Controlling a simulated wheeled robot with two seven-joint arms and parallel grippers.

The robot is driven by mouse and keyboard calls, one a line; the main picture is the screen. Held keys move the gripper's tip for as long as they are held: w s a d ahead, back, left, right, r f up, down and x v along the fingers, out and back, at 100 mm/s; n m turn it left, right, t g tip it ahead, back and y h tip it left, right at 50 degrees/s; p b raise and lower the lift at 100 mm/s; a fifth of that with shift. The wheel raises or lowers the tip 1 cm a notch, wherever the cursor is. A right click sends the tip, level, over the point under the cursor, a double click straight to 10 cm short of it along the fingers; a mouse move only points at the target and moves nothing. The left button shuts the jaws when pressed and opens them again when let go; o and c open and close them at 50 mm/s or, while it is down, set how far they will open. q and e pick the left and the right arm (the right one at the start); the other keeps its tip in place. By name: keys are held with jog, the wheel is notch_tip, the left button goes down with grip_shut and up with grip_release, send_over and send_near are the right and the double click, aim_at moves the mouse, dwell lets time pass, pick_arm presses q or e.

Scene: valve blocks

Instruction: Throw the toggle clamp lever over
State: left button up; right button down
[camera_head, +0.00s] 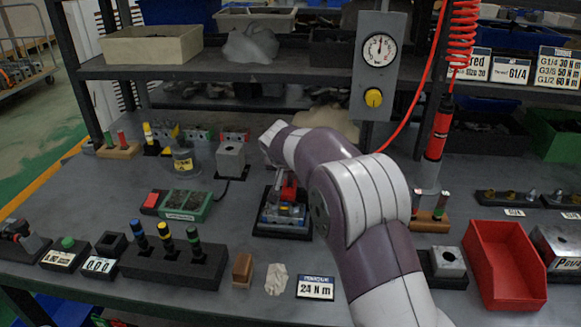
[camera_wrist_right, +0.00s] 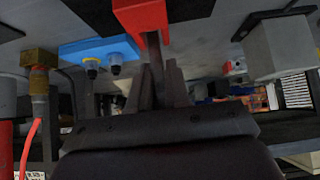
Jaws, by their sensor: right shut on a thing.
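The toggle clamp (camera_head: 284,214) sits on a dark base plate in the middle of the bench, partly covered by my right arm. Its red lever (camera_head: 289,190) stands up from the clamp just under my wrist. In the right wrist view the red lever (camera_wrist_right: 143,14) shows at the top, with a dark stem running down from it. My right gripper (camera_wrist_right: 160,75) is shut on the lever, its fingers close around the stem. In the head view my right arm hides most of that gripper. My left gripper is in neither view.
A grey block (camera_head: 231,158) and a green box (camera_head: 185,206) stand left of the clamp. A black holder (camera_head: 172,264) with several drivers is at front left. A red bin (camera_head: 505,264) is at right. A gauge panel (camera_head: 378,66) hangs behind.

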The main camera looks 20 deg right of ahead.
jog(key=shift+w+r, duration=0.1)
jog(key=shift+r, duration=0.3)
jog(key=c, duration=0.5)
grip_release()
jog(key=shift+o, duration=1.3)
jog(key=shift+f, duration=0.2)
jog(key=p+v, duration=0.1)
jog(key=v, duration=1.1)
jog(key=shift+s+r, duration=0.25)
jog(key=shift+s, duration=0.1)
